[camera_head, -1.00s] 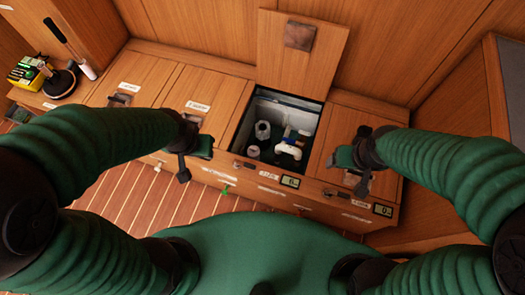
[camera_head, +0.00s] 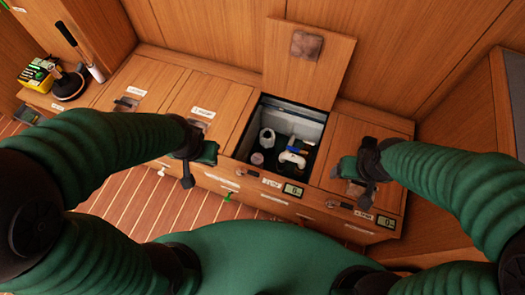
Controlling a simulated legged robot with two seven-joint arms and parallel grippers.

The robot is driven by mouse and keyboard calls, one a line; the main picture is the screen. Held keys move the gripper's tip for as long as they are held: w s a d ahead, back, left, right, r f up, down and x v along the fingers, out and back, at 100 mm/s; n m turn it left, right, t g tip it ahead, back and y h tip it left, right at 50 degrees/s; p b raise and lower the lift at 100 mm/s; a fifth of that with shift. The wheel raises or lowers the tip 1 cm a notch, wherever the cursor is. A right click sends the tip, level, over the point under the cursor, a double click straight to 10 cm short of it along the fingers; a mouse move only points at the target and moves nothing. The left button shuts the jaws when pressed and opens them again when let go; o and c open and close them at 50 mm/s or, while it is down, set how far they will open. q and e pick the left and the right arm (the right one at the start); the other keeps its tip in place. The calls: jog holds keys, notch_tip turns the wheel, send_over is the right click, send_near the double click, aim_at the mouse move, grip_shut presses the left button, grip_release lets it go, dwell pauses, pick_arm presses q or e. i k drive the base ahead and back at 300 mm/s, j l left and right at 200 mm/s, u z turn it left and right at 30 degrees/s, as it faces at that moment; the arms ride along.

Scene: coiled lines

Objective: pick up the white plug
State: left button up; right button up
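A white object (camera_head: 292,158), which looks like the white plug, lies inside the open locker compartment (camera_head: 240,150); its exact shape is too small to tell. My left gripper (camera_head: 195,167) hangs over the closed lid to the left of the opening, apart from the white object. My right gripper (camera_head: 354,180) is over the closed lid to the right of the opening, also apart from it. Both grippers are small and dark here, so whether their fingers are open or shut is unclear. Neither visibly holds anything.
In the same compartment are a white bottle-like item (camera_head: 267,137), a small round item (camera_head: 257,158) and a blue item (camera_head: 296,144). The raised wooden lid (camera_head: 306,70) stands behind the opening.

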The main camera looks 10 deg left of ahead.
aim_at(258, 159)
jog(key=j+z, duration=0.4)
jog(key=k+j+z, duration=0.1)
jog(key=z, duration=0.25)
jog(key=k+j+z, duration=0.1)
jog(key=j+z, duration=0.3)
jog(key=k+j+z, duration=0.1)
jog(key=z, duration=0.25)
